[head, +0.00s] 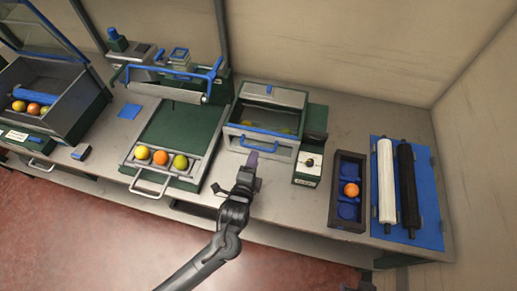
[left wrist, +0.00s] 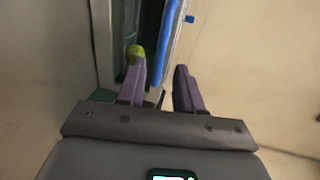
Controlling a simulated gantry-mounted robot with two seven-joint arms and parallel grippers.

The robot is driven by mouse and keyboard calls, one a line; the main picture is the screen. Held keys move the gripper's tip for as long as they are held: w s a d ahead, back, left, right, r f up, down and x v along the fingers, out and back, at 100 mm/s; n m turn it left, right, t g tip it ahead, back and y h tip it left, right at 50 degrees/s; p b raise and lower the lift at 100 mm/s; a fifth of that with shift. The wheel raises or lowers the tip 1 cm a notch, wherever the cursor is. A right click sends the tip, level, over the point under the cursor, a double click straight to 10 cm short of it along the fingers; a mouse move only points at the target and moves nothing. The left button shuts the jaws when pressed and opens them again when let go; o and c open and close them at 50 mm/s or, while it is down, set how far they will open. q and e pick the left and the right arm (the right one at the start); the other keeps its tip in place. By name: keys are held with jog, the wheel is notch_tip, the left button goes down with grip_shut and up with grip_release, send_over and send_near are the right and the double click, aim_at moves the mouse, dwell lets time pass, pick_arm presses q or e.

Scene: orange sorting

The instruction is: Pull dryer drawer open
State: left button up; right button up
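The dryer (head: 272,97) is a green and grey box at the middle of the bench. A dark part at the bottom edge of the head view may be my right gripper (head: 362,281).
Left of the dryer, a green press bed holds a front tray (head: 166,174) with three fruits. A small scale-like box (head: 309,165) stands right of it, then a dark crate (head: 348,220) with one orange, and a blue mat (head: 430,215) with two rollers.

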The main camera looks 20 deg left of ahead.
aim_at(258, 147)
pick_arm(q)
jog(key=x, duration=0.6)
jog(key=shift+w+b, duration=0.35)
jog(key=shift+w, duration=0.05)
grip_shut()
